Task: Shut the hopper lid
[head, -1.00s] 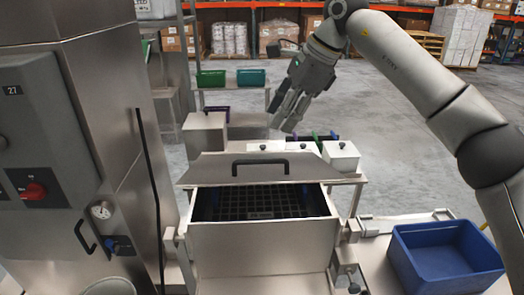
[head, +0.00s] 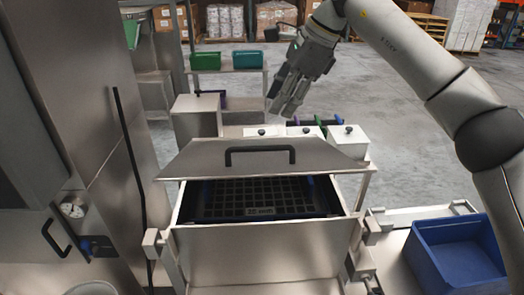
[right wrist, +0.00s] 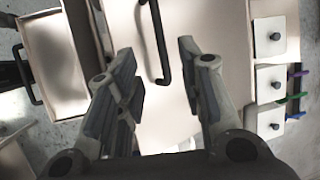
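The hopper (head: 258,250) is a steel box in the middle of the head view. Its lid (head: 205,158) stands raised at the back, leaving the top uncovered, with a dark grid (head: 255,197) visible inside. A black bar handle (head: 260,156) is on the lid's front face. My right gripper (head: 282,107) is above and behind the lid in the head view, apart from it. In the right wrist view my right gripper (right wrist: 156,52) has its fingers spread and empty, with the black handle (right wrist: 163,45) beyond them. My left gripper is not in view.
A steel cabinet (head: 85,120) stands close on the left. A blue bin (head: 455,255) sits at the lower right. White boxes with black knobs (head: 347,143) stand behind the lid. Green and teal bins (head: 206,61) are on a rack farther back. Open floor lies at right.

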